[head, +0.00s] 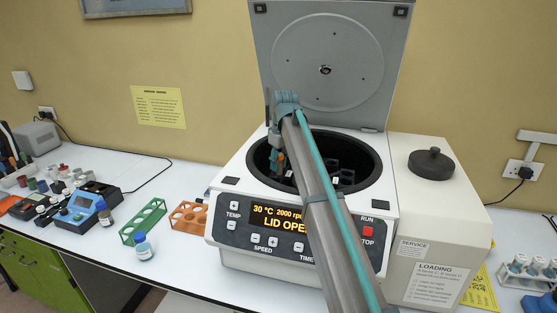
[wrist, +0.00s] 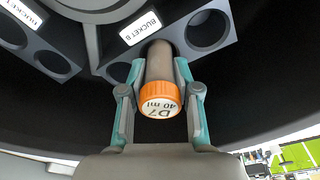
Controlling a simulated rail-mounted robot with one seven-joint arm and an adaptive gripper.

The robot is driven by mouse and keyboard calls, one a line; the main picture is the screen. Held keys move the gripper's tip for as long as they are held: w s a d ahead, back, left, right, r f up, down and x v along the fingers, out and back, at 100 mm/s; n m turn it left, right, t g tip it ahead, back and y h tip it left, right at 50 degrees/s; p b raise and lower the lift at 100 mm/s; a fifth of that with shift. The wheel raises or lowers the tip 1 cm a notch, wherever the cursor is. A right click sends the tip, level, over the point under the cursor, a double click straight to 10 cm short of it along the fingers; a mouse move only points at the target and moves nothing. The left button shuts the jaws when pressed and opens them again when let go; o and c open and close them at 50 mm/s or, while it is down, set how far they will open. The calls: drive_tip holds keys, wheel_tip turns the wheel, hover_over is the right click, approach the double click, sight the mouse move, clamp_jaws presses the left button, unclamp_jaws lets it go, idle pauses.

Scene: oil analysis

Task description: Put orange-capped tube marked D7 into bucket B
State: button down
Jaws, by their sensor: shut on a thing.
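The orange-capped tube (wrist: 160,95) is marked D7 and 40 ml. My gripper (wrist: 159,78) is shut on it, with one finger on each side just below the cap. In the head view my gripper (head: 277,143) is inside the open centrifuge bowl, and an orange bit of the tube (head: 281,160) shows there. Bucket B (wrist: 177,50) carries a white label and has round holes. The tube's far end overlaps bucket B between a hole on the right and one on the left. I cannot tell whether that end is inside a hole.
The centrifuge (head: 240,245) has its lid (head: 325,60) raised behind the bowl, and its display reads LID OPEN. Another labelled bucket (wrist: 30,50) is at the left of the wrist view. Green (head: 145,222) and orange (head: 188,217) racks stand left of the centrifuge.

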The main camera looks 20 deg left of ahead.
drive_tip(key=c, duration=0.7)
unclamp_jaws()
drive_tip(key=shift+c, duration=0.2)
